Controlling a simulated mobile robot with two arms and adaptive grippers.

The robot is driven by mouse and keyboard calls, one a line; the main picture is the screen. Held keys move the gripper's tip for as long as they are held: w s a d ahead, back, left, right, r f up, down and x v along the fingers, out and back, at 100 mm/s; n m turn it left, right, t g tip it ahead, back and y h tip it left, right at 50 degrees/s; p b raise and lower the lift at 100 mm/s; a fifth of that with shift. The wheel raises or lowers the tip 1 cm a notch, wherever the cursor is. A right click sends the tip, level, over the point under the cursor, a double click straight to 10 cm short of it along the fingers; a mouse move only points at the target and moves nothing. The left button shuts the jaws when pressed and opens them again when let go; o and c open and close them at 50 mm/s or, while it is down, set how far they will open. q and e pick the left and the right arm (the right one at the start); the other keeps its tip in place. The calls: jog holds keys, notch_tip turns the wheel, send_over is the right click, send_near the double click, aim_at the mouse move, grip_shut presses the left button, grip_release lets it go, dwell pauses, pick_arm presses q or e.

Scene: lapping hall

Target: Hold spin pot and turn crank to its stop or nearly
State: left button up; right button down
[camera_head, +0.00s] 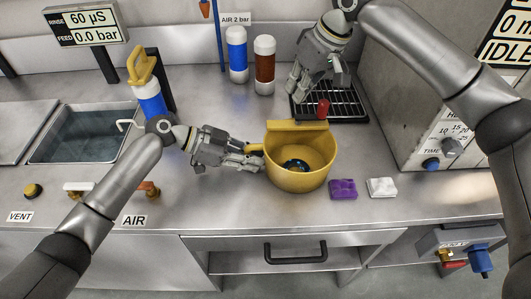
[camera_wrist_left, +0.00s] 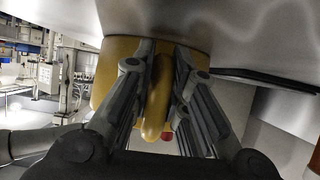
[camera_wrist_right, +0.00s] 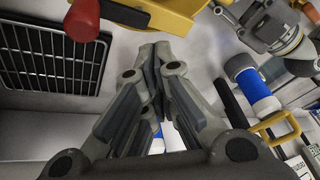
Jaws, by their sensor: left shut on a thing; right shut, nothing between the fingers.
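The yellow spin pot (camera_head: 312,180) stands on the steel bench with its open top showing a dark bluish inside. My left gripper (camera_head: 252,158) is shut on the pot's side handle; the left wrist view shows this handle (camera_wrist_left: 155,110) between the fingers. The crank's red knob (camera_head: 323,108) stands at the pot's back, in front of the black rack; it also shows at upper left in the right wrist view (camera_wrist_right: 83,20). My right gripper (camera_head: 295,92) is shut and empty above the rack, behind and left of the knob, apart from it.
The black rack (camera_head: 352,113) lies behind the pot. A blue bottle (camera_head: 237,56) and a brown bottle (camera_head: 264,66) stand at the back. Purple (camera_head: 343,189) and white (camera_head: 382,187) pads lie right of the pot. A sink (camera_head: 80,135) is at left, a grey machine (camera_head: 410,80) at right.

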jog(key=w+d+r+m+h, duration=0.1)
jog(key=w+d+r+h, duration=0.1)
jog(key=w+d+r, duration=0.3)
notch_tip(320, 180, down, 10)
jog(key=s, duration=0.2)
jog(key=shift+s+d+r+t, duration=0.2)
jog(key=shift+s+d+t, duration=0.1)
jog(key=shift+t, duration=0.1)
dwell(0.5)
dwell(0.5)
